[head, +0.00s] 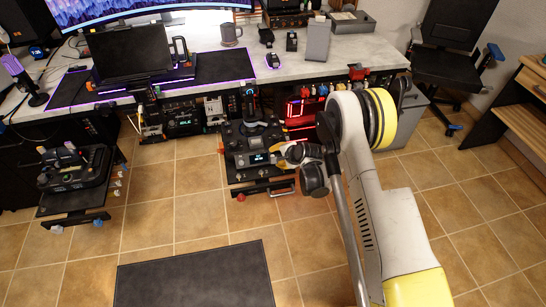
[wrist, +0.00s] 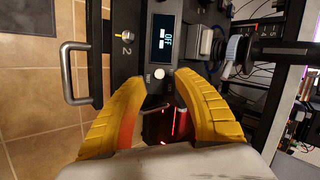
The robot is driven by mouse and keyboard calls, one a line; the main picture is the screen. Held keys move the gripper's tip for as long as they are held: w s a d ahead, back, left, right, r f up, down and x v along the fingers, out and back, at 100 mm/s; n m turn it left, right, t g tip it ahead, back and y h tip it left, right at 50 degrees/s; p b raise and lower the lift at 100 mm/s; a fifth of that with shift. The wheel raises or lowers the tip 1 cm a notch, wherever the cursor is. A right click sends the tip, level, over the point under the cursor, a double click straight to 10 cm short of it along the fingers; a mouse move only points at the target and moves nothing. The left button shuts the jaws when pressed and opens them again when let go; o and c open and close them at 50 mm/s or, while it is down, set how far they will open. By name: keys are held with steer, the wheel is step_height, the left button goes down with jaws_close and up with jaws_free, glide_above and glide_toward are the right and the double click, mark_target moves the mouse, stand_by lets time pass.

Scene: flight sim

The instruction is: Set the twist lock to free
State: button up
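A black control panel (head: 235,172) with a stick and a small lit display (head: 258,158) projects below the desk. In the wrist view the display (wrist: 163,40) appears sideways and seems to read OFF. A small pale round knob (wrist: 160,73) sits beside the display, between my fingertips; I cannot tell whether it is the twist lock or how it is set. My gripper (wrist: 161,82) has its yellow fingers apart, with nothing visibly held between them. In the head view my gripper (head: 285,153) is at the panel's right side. Contact with the knob is not clear.
A metal handle (wrist: 75,73) and a small switch marked 2 (wrist: 126,37) are on the panel's left in the wrist view. A red-lit unit (head: 301,111) stands behind my gripper. Another control panel (head: 75,175) is at the left.

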steer(key=v, duration=0.7)
steer(key=shift+s, duration=0.1)
steer(key=s+d+r+n+h, duration=0.15)
steer(key=s+d+r, duration=0.3)
steer(key=r, duration=0.85)
steer(key=s+d+r+n+h, duration=0.1)
steer(key=s+d+r+n, duration=0.3)
steer(key=r, duration=0.9)
steer(key=s+d+r+n+h, duration=0.1)
steer(key=s+d+r, duration=0.1)
steer(key=s, duration=0.5)
steer(key=s+d+r+n, duration=0.2)
steer(key=s+d, duration=0.3)
steer(key=s, duration=0.3)
steer(key=s+d+r+n+h, duration=0.1)
steer(key=s+d+r+n, duration=0.1)
steer(key=s, duration=0.6)
steer(key=shift+s+d+r+h, duration=0.25)
steer(key=shift+d+r+h, duration=0.1)
steer(key=shift+d+r, duration=0.4)
steer(key=shift+f, duration=0.1)
